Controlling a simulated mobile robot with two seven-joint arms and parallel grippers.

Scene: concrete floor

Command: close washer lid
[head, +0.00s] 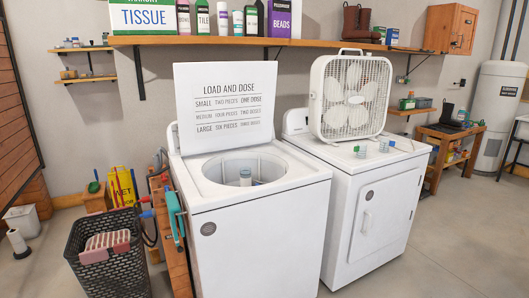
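The white top-loading washer (262,235) stands in the middle of the head view. Its lid (226,103) is raised and upright at the back, with "LOAD AND DOSE" text facing me. The round tub opening (216,171) is uncovered, and a small pale item (245,178) shows inside it. Neither of my grippers shows in the head view.
A dark basket (108,258) is at left. A shelf (240,42) runs above. Bare floor (455,245) lies at right.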

